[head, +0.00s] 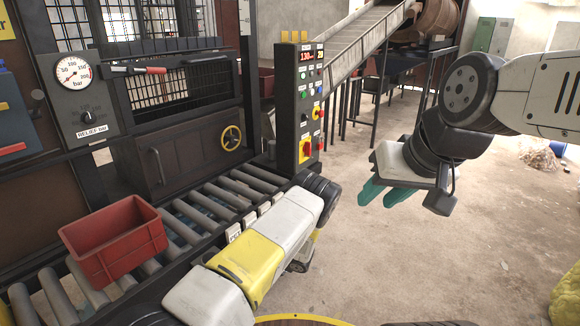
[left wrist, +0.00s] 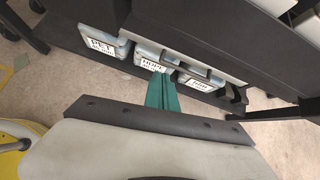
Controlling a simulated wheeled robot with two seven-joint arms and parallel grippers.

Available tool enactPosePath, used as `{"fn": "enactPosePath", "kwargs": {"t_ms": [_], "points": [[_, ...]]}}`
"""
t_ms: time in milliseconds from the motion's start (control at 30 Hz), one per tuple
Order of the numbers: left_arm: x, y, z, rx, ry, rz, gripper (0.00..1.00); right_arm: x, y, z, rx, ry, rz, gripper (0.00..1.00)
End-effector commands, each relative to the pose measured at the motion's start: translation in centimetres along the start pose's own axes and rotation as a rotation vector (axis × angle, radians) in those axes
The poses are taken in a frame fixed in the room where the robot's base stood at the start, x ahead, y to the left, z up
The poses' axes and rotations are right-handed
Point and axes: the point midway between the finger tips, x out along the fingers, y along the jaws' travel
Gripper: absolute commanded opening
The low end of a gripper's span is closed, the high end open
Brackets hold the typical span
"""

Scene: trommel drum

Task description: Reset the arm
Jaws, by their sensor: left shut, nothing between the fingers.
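My left arm reaches in from the bottom of the head view, over the near side of the roller conveyor (head: 205,205). Its gripper is hidden there behind the arm. In the left wrist view the teal fingers of my left gripper (left wrist: 161,78) are together and empty. Their tips overlap the middle of a row of labelled blocks; I cannot tell if they touch. My right gripper (head: 380,193) hangs at the right of the head view, over bare floor. Its two teal fingers are apart with nothing visible between them.
A red crate (head: 112,242) sits on the rollers at the left. A control panel (head: 300,105) with buttons stands at the conveyor's far end. Blocks labelled PET (left wrist: 103,41) and HDPE (left wrist: 152,58) line the conveyor edge. An inclined conveyor (head: 350,42) rises behind. Floor at right is mostly clear.

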Motion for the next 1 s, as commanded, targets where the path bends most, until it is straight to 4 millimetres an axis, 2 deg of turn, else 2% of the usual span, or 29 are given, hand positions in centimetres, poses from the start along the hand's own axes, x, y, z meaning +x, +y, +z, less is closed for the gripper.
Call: {"fn": "enactPosePath", "kwargs": {"t_ms": [33,200,467,700,1000], "points": [[-1.4,-0.9,2.4,-0.082,0.01,0.014,0.0,0.0,0.0,0.0,0.0,0.0,0.0,0.34],[-6.6,-1.7,9.6,-0.373,0.061,0.086,0.0,0.0,0.0,0.0,0.0,0.0,0.0,0.34],[-15.1,-0.3,19.2,-0.786,0.169,0.191,0.0,0.0,0.0,0.0,0.0,0.0,0.0,0.34],[-23.4,3.0,26.4,-1.128,0.296,0.275,0.0,0.0,0.0,0.0,0.0,0.0,0.0,0.34],[-33.7,9.4,32.3,-1.499,0.487,0.358,0.0,0.0,0.0,0.0,0.0,0.0,0.0,0.34]]}}
